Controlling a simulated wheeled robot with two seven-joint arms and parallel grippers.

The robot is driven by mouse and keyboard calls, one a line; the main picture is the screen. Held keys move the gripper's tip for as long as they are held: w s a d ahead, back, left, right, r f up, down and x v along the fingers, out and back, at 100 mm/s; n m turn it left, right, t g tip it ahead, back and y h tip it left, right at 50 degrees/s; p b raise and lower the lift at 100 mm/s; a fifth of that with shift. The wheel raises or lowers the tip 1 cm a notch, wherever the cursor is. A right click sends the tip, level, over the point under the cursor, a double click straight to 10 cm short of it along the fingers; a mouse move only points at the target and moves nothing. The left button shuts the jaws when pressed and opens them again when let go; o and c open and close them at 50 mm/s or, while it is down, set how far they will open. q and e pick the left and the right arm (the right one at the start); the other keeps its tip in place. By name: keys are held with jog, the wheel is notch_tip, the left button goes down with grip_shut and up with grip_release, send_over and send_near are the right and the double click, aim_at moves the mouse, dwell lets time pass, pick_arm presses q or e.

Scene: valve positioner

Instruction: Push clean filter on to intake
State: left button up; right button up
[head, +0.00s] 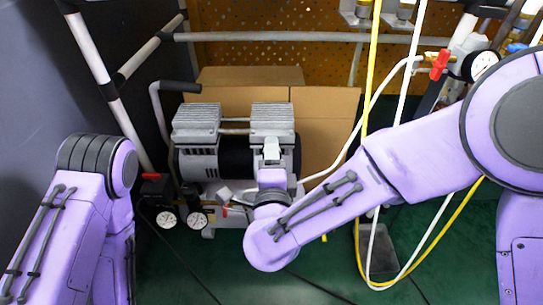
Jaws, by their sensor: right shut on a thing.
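The compressor (205,150) stands on the green floor in the middle, with two grey finned heads and a dark motor between them. My right gripper (271,163) is in front of its right head, at the end of my purple arm that crosses from the right. It is shut on a small pale piece (271,148), probably the clean filter, mostly hidden by the gripper. The intake is not clearly visible behind it, and I cannot tell whether the piece touches the compressor. My left arm is at the lower left; its gripper is out of view.
Two gauges (182,218) and a red-topped switch (153,177) sit at the compressor's front left. Cardboard (325,125) stands behind it. Yellow and white hoses (360,240) hang at the right, close to my right arm. Another gauge (484,65) is at the upper right.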

jog(key=o, duration=1.3)
jog(key=shift+o, duration=0.2)
